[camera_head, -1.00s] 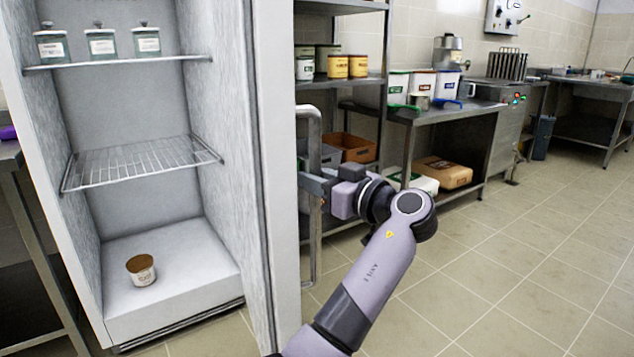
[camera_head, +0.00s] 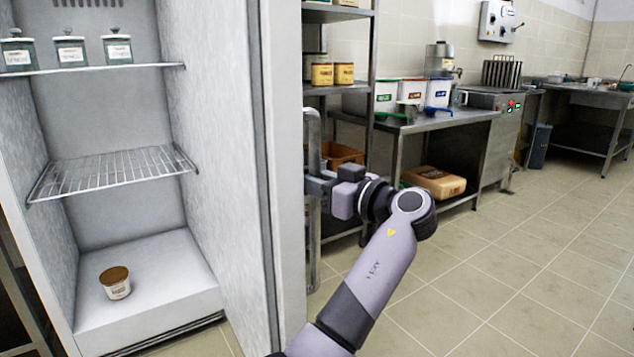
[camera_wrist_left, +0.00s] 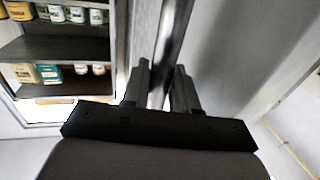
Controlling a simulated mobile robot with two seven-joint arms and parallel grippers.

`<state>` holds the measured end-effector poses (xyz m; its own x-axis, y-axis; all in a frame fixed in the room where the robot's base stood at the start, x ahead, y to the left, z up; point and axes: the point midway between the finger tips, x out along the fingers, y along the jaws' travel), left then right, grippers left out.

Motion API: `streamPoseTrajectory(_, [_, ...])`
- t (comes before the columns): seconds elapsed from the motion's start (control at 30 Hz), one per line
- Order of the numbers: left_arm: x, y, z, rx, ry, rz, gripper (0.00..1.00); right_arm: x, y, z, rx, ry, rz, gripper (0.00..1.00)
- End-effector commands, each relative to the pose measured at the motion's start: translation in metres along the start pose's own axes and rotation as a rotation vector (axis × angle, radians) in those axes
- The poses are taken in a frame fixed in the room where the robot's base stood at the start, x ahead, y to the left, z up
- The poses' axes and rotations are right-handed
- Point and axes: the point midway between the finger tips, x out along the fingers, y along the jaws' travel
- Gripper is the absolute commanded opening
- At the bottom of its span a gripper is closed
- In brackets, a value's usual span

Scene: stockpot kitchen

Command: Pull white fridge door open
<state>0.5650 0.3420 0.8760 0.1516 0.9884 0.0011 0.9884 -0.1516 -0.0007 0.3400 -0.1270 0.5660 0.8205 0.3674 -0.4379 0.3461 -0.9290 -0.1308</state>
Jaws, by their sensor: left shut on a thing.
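The white fridge (camera_head: 150,315) stands at the left of the head view with its interior showing. Its door (camera_head: 288,190) stands open, seen nearly edge-on at the right of the interior. A vertical metal bar handle (camera_head: 313,255) is on the door's outer side. My left gripper (camera_head: 318,187) is shut on this handle around mid-height. In the left wrist view, the two fingers of my left gripper (camera_wrist_left: 160,78) sit on either side of the handle bar (camera_wrist_left: 172,45). My right gripper is not in view.
Inside the fridge are a wire shelf (camera_head: 112,172), a small brown-lidded tub (camera_head: 115,283) and several jars on the upper shelf. Metal shelving (camera_head: 345,88) with tins and a steel counter (camera_head: 420,122) stand behind the door. The tiled floor (camera_head: 520,255) at right is clear.

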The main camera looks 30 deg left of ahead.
Motion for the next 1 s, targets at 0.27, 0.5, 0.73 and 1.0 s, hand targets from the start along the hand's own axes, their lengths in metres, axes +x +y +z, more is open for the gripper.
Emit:
streamPoseTrajectory(0.27, [0.005, -0.001, -0.003, -0.005, 0.005, -0.006, 0.00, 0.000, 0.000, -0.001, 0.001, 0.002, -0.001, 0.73])
streamPoseTrajectory(0.5, [0.004, -0.001, -0.002, -0.004, 0.004, -0.005, 0.46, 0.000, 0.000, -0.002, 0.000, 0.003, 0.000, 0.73])
streamPoseTrajectory(0.73, [0.001, 0.000, -0.001, -0.002, 0.002, -0.002, 0.46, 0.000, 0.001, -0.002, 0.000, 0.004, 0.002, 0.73])
streamPoseTrajectory(1.0, [-0.034, 0.000, -0.002, -0.002, 0.001, 0.000, 0.46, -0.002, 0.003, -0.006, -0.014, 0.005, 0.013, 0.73])
